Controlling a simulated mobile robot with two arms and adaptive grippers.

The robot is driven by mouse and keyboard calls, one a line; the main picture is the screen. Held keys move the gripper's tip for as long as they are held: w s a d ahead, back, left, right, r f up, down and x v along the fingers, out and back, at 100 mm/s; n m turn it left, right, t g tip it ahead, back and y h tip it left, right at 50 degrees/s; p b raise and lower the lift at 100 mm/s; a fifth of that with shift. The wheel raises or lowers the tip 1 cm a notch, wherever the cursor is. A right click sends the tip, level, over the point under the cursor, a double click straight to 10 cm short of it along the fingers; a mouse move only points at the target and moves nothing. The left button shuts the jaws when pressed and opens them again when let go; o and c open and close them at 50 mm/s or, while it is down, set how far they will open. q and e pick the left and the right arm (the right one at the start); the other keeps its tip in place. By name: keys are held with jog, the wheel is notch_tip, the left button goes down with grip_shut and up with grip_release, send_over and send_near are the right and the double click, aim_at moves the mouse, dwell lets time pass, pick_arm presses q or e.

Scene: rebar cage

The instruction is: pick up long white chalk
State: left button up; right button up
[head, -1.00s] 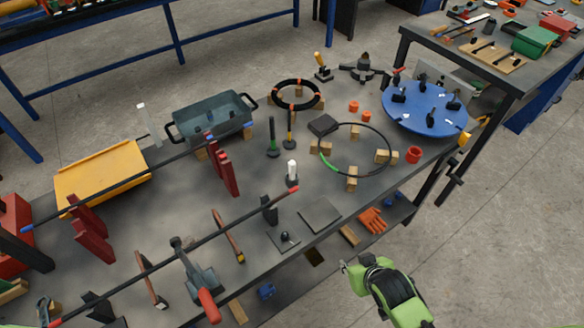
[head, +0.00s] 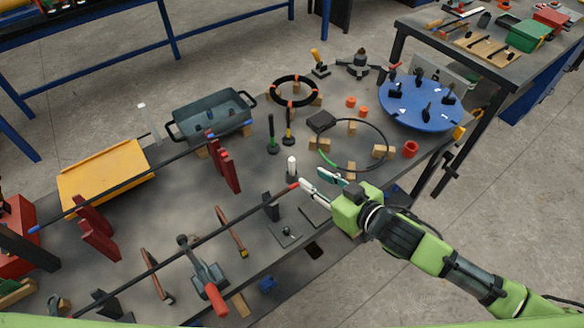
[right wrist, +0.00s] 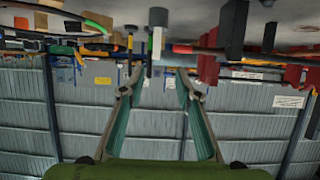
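A short upright white stick, which looks like the chalk (head: 292,163), stands in a dark holder (head: 292,179) near the middle of the grey table. In the right wrist view, which is upside down, the white chalk (right wrist: 157,43) hangs from its dark base, slightly left of centre. My right gripper (head: 312,180) is open and empty, just right of and in front of the chalk. In the right wrist view its two fingers (right wrist: 158,72) are spread apart, with the chalk lined up between and beyond them. My left gripper is not in view.
A long dark rod with a red tip (head: 215,225) ends close to my right fingers. A black cable ring (head: 387,147) on wooden blocks lies to the right. A blue round turntable (head: 440,122) is further right.

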aim_at(294, 166)
jog(key=x, duration=0.7)
jog(key=shift+w+a+f+p, duration=0.2)
jog(key=shift+w+p, duration=0.1)
jog(key=shift+p, duration=0.1)
jog(key=shift+w+a+f+p, duration=0.3)
jog(key=shift+w+f, duration=0.2)
jog(key=shift+w, duration=0.2)
jog(key=shift+w+a+f+p, duration=0.15)
jog(key=shift+w+a+f, duration=0.15)
jog(key=shift+w+f, duration=0.35)
jog(key=shift+x, duration=0.75)
jog(key=shift+r, duration=0.1)
grip_shut()
